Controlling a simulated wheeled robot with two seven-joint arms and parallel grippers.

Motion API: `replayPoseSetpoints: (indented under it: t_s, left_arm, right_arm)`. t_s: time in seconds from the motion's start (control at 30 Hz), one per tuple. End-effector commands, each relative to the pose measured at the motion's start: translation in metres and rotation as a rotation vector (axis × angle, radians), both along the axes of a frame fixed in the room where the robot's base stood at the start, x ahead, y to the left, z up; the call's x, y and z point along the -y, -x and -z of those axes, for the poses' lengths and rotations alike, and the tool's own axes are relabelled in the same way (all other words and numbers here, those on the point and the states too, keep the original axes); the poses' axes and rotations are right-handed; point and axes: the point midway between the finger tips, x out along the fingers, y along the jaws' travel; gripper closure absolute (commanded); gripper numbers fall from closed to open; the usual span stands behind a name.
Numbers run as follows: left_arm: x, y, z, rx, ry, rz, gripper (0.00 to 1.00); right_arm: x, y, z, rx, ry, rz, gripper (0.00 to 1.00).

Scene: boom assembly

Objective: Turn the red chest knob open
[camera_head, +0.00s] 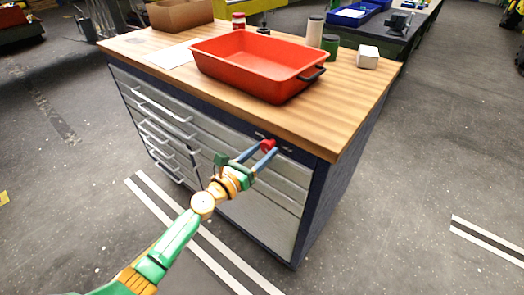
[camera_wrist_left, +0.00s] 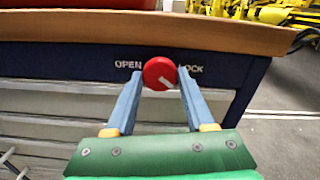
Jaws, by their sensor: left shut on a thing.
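The red chest knob (camera_head: 268,145) sits on the dark upper front edge of the tool chest (camera_head: 318,215), just under the wooden top. In the left wrist view the round knob (camera_wrist_left: 159,73) lies between the labels OPEN on the left and LOCK on the right. A short white mark on its face points to the lower right. My left gripper (camera_head: 262,149) is shut on the knob, with one blue finger on each side, as the left wrist view also shows (camera_wrist_left: 160,78). My right gripper is not in view.
An orange tray (camera_head: 245,75) stands on the wooden top (camera_head: 345,95) above the knob. Silver drawers (camera_head: 160,110) with protruding handles line the chest front. The floor around is clear.

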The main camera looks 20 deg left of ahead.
Motion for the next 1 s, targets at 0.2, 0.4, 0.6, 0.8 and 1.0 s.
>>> replayPoseSetpoints:
  t_s: [0.2,0.4,0.6,0.8,1.0]
  left_arm:
    - [0.0,0.0,0.0,-0.069,0.184,0.001,1.0]
    - [0.001,0.0,-0.001,-0.134,0.363,0.0,1.0]
    - [0.001,0.001,-0.001,-0.199,0.542,0.0,1.0]
    - [0.002,0.001,-0.001,-0.264,0.721,0.001,1.0]
    - [0.002,0.001,-0.002,-0.329,0.898,0.002,1.0]
  right_arm:
    - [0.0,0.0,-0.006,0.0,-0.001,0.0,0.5]
    - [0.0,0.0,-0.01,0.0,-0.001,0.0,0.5]
    - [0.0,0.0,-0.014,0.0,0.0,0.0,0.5]
    - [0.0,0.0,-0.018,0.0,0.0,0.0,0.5]
    - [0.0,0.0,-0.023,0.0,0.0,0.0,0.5]
